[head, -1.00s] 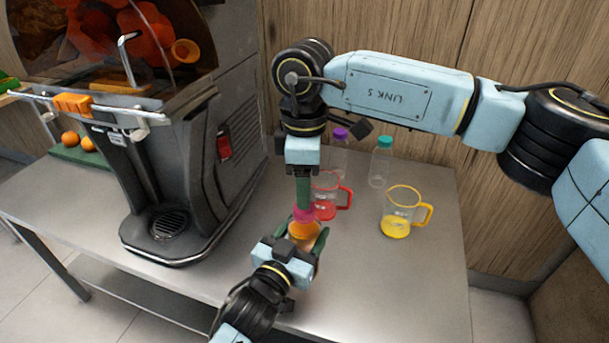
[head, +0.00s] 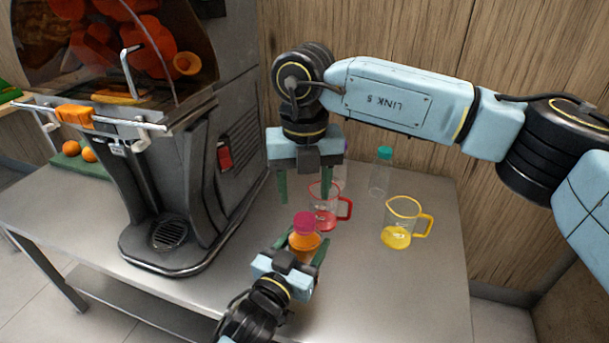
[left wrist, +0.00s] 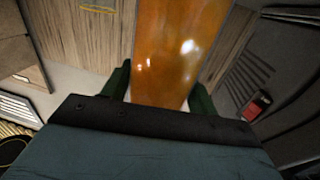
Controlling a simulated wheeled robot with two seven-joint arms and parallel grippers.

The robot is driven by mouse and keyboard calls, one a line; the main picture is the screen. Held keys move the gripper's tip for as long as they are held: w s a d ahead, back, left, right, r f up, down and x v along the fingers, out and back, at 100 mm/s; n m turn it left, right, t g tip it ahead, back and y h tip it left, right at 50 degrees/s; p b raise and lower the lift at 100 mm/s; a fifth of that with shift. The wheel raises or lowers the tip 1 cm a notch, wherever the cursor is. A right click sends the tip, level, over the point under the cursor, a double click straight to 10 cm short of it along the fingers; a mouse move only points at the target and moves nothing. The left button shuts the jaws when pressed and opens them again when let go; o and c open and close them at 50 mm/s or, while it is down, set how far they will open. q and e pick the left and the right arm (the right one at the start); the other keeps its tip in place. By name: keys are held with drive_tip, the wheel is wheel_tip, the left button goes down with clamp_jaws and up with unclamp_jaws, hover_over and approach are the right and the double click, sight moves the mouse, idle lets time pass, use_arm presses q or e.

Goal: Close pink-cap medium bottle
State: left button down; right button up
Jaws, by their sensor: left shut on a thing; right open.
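An orange-filled bottle (head: 304,242) stands upright at the front middle of the table, with a pink cap (head: 304,222) seated on its top. My left gripper (head: 302,252) is shut around the bottle from the front. In the left wrist view, the bottle (left wrist: 175,50) fills the space between the green fingers. My right gripper (head: 296,190) is open and empty, above and a little behind the cap, with its fingers pointing down and clear of the cap. The bottle's lower part is hidden by my left gripper.
A red-rimmed jug (head: 325,215) stands just behind the bottle, and a yellow-rimmed jug (head: 398,236) to the right. A teal-capped bottle (head: 381,175) and a partly hidden purple-capped one stand behind. The juicer (head: 170,190) is on the left. The table's right front is clear.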

drive_tip(key=n, duration=0.6)
drive_tip(key=shift+r, duration=0.2)
drive_tip(key=n, duration=0.5)
drive_tip(key=shift+r, duration=0.1)
drive_tip(key=n, duration=0.6)
drive_tip(key=shift+r, duration=0.15)
drive_tip(key=n, duration=0.3)
drive_tip(key=shift+r, duration=0.1)
drive_tip(key=n, duration=0.5)
drive_tip(key=shift+r+n, duration=0.15)
drive_tip(key=shift+n, duration=0.25)
drive_tip(key=n, duration=0.3)
drive_tip(key=shift+r+n, duration=0.1)
drive_tip(key=shift+n, duration=0.3)
drive_tip(key=n, duration=0.5)
drive_tip(key=shift+r, duration=0.15)
drive_tip(key=n, duration=0.5)
drive_tip(key=shift+r, duration=0.1)
